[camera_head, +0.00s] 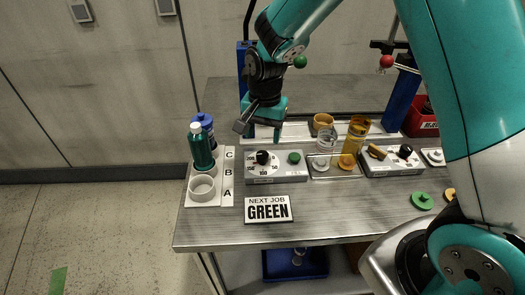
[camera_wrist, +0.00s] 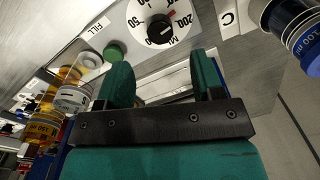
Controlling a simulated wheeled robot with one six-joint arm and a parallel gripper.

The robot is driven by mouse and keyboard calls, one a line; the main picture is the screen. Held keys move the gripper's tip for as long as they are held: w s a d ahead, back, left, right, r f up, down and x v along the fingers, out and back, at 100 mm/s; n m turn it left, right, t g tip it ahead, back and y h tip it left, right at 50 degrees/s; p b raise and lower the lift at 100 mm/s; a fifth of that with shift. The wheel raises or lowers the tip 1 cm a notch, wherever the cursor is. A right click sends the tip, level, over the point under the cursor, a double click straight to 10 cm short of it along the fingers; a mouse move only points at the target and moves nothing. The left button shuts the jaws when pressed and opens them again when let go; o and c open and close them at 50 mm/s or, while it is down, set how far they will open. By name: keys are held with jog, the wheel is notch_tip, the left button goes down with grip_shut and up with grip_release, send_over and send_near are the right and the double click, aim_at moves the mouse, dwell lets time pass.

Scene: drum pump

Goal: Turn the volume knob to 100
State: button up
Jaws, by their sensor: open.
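The volume knob (camera_head: 263,157) is a small black knob on a white dial with numbers, on the grey control box (camera_head: 290,179) at the left of the bench. It also shows in the wrist view (camera_wrist: 160,29), beside the marks 50, 200 and ML. A pale line is on the knob, but I cannot surely read which number it points at. My gripper (camera_head: 260,131) is open and empty, apart from the knob, above and behind the box. In the wrist view, the knob lies beyond the gap between my two teal fingers (camera_wrist: 161,73).
A green button (camera_head: 294,157) sits right of the dial. A white rack (camera_head: 228,183) with green and blue bottles stands left. Glass and amber jars (camera_head: 354,137) stand right, near a second box (camera_head: 392,169) with a black knob. A NEXT JOB GREEN sign (camera_head: 268,208) lies in front.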

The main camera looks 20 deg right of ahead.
aim_at(262, 154)
notch_tip(262, 154, down, 7)
jog(key=shift+a+f+p, duration=0.1)
jog(key=shift+p, duration=0.2)
jog(key=c, duration=0.9)
